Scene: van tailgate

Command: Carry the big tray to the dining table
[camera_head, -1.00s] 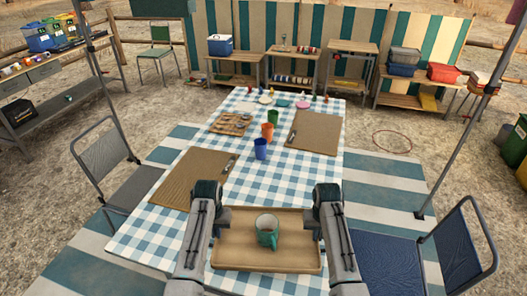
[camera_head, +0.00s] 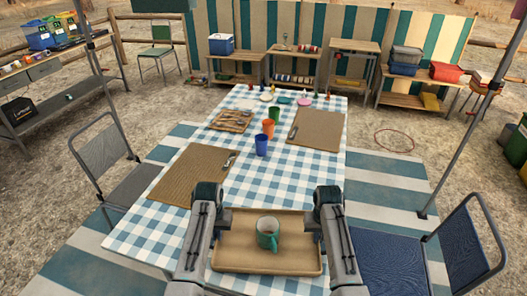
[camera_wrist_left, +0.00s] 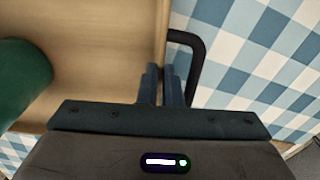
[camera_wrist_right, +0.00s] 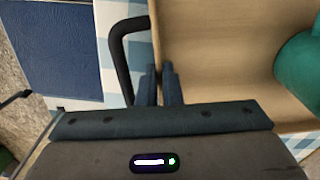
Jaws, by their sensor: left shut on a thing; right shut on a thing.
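The big tray (camera_head: 225,262) is tan and rectangular with a raised rim, low in the head view over the near end of the checked dining table (camera_head: 150,222). I cannot tell whether it touches the table. A green mug (camera_head: 266,236) stands upright on it. My left gripper (camera_head: 225,220) is shut on the tray's left side, and my right gripper (camera_head: 316,220) on its right side. In the left wrist view the fingers (camera_wrist_left: 163,84) meet the rim beside a black handle (camera_wrist_left: 194,62); the right wrist view shows the same with another handle (camera_wrist_right: 118,58).
On the table lie two brown placemats (camera_head: 190,178) (camera_head: 316,132), a cutlery tray (camera_head: 232,121), and blue (camera_head: 261,147), orange (camera_head: 268,128) and green cups. Small items sit at the far end. Chairs flank the table at left (camera_head: 105,165) and right (camera_head: 455,245).

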